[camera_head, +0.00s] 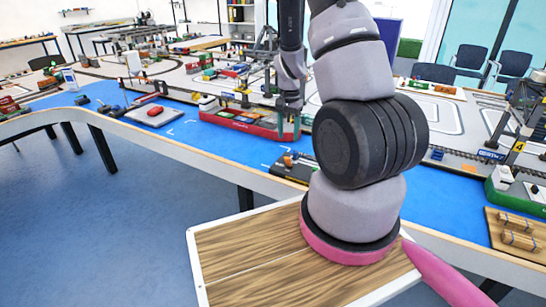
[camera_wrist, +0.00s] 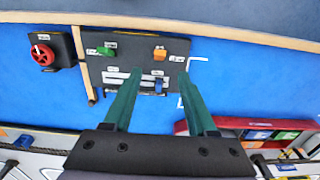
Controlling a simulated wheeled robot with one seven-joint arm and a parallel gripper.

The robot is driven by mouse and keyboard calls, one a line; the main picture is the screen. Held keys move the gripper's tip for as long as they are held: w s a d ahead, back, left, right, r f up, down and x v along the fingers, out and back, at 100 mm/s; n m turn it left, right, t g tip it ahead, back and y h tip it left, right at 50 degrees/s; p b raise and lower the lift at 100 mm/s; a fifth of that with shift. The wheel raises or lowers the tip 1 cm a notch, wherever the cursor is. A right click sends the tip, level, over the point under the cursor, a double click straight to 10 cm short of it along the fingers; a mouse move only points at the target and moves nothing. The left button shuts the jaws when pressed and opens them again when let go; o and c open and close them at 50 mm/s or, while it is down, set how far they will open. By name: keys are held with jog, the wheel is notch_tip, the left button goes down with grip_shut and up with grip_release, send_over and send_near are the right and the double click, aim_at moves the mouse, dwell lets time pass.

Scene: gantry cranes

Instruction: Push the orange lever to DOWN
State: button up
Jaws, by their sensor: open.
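The orange lever (camera_wrist: 159,54) stands on a dark control panel (camera_wrist: 136,48) in the wrist view, at the panel's upper right. A green lever (camera_wrist: 105,50) is to its left and a blue lever (camera_wrist: 159,86) is below it. The small labels are too blurred to read. My gripper (camera_wrist: 159,76) is open and empty, its teal fingers reaching up over the panel's lower part. The orange lever lies beyond the fingertips and shows no contact. In the head view, my gripper (camera_head: 288,128) is above the blue table, and my arm partly hides the panel (camera_head: 291,168).
A red rotary knob (camera_wrist: 42,54) on a dark box is left of the panel in the wrist view. A red model ship (camera_head: 245,125) with coloured containers lies behind the panel in the head view. The pale table edge (camera_wrist: 235,32) runs along the panel's near side.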

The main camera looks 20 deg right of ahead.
aim_at(288, 162)
notch_tip(288, 162, down, 10)
jog(key=shift+f, duration=0.25)
dwell(0.3)
grip_shut()
